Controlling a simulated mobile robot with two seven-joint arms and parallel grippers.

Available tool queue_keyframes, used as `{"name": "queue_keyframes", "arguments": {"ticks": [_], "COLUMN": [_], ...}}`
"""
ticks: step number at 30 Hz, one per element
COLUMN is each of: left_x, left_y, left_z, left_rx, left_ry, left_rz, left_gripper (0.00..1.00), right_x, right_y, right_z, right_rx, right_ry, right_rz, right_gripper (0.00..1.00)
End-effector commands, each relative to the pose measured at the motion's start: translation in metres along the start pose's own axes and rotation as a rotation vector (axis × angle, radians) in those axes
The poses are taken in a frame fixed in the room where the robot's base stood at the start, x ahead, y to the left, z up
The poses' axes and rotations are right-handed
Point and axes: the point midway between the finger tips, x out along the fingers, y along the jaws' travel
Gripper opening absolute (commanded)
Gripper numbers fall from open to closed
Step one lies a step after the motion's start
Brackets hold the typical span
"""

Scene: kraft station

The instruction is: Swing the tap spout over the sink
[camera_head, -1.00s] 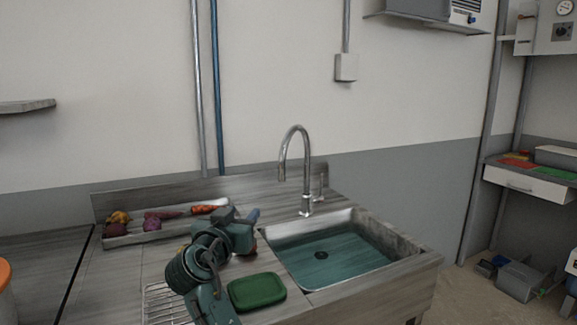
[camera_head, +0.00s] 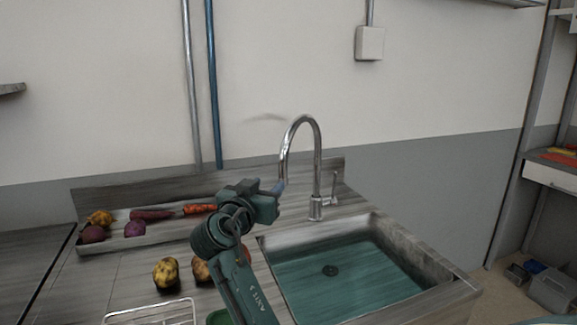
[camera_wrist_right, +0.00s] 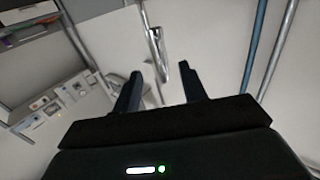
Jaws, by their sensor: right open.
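The chrome tap (camera_head: 317,165) stands behind the sink (camera_head: 445,270), its gooseneck spout (camera_head: 283,160) arching to the left, its end towards the counter beside the basin's back left corner. A lever handle (camera_head: 334,185) rises on its right. My right gripper (camera_head: 279,187) is at the spout's lower end. In the right wrist view my right gripper (camera_wrist_right: 161,74) is open, with part of the chrome tap (camera_wrist_right: 156,48) ahead between and beyond the fingers. I cannot tell whether a finger touches it. My left gripper is not in view.
A tray (camera_head: 160,240) with several vegetables lies at the back left. Loose potatoes (camera_head: 166,273) and a wire rack (camera_head: 150,312) are on the counter near my right arm. A green item (camera_head: 218,318) is mostly hidden by the arm. The basin is empty except for its drain.

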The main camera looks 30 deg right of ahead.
Motion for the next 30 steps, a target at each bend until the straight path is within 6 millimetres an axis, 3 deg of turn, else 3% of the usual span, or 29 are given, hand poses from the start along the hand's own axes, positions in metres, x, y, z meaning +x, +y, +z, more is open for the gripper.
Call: {"name": "queue_keyframes", "arguments": {"ticks": [18, 24, 30], "left_x": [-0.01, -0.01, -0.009], "left_y": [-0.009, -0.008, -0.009], "left_z": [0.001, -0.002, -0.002], "left_rx": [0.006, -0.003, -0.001], "left_ry": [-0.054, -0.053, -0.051], "left_rz": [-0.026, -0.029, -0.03], "left_gripper": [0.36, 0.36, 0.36], "right_x": [0.111, 0.126, 0.127], "right_y": [0.001, 0.001, 0.001], "right_z": [-0.003, -0.001, 0.0], "right_rx": [-0.003, 0.0, 0.001], "right_ry": [0.001, 0.0, 0.0], "right_rz": [0.002, 0.002, 0.001], "right_gripper": [0.42, 0.42, 0.42]}}
